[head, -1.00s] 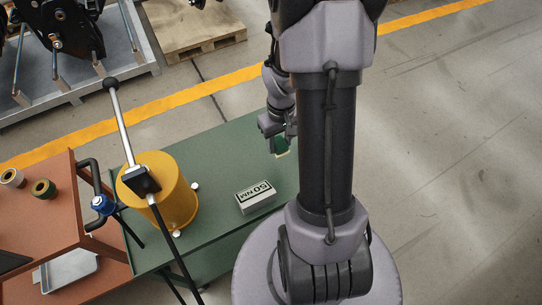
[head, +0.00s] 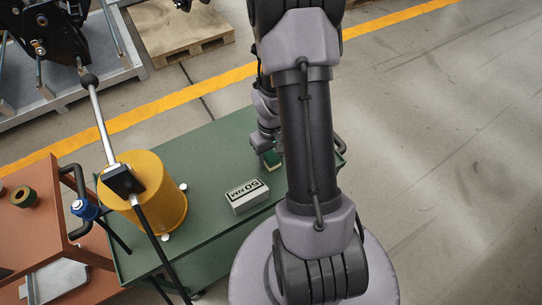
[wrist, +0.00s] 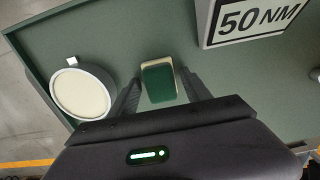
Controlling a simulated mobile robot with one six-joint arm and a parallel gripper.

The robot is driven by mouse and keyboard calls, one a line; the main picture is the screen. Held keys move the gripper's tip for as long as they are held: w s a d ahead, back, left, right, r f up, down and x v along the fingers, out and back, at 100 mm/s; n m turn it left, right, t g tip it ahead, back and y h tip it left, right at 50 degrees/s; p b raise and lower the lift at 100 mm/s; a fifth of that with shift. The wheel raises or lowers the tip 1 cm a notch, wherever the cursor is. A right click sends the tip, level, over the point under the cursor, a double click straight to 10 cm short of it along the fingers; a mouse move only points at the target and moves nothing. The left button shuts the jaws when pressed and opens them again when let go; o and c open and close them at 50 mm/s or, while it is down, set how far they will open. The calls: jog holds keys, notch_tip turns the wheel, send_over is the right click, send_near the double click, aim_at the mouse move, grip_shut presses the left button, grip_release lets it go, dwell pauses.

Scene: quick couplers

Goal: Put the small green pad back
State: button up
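The small green pad (wrist: 158,82) has a pale edge and sits between the two fingertips in the wrist view. My gripper (wrist: 160,86) is closed in on it from both sides. In the head view the pad (head: 271,158) shows just below my gripper (head: 268,146), over the far part of the green cart top (head: 215,150). I cannot tell how far above the surface it is. My arm hides part of the cart there.
A grey "50 NM" block (head: 247,195) lies on the cart and shows in the wrist view (wrist: 245,25). A round grey dish with a cream face (wrist: 82,92) is beside the pad. A yellow drum (head: 148,200) with a lever stands left. A red table (head: 35,225) adjoins.

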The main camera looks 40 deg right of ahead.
aim_at(270, 156)
dwell(0.3)
notch_tip(270, 156, up, 17)
jog(key=p, duration=0.8)
jog(key=w+a+r+t, duration=0.2)
jog(key=a+r, duration=0.8)
jog(key=r, duration=0.2)
jog(key=s+a+r+m+t+y, duration=0.1)
jog(key=s+a+r+t, duration=0.1)
jog(key=s+a+r, duration=0.4)
jog(key=s+a+r+m+t+y, duration=0.1)
jog(key=s+a+r+t, duration=0.15)
jog(key=a, duration=0.55)
jog(key=shift+g, duration=0.35)
jog(key=f+b, duration=0.1)
jog(key=b, duration=0.1)
jog(key=f+b, duration=0.4)
jog(key=shift+s+f+b, duration=0.1)
jog(key=shift+s+b, duration=0.2)
jog(key=shift+s, duration=0.1)
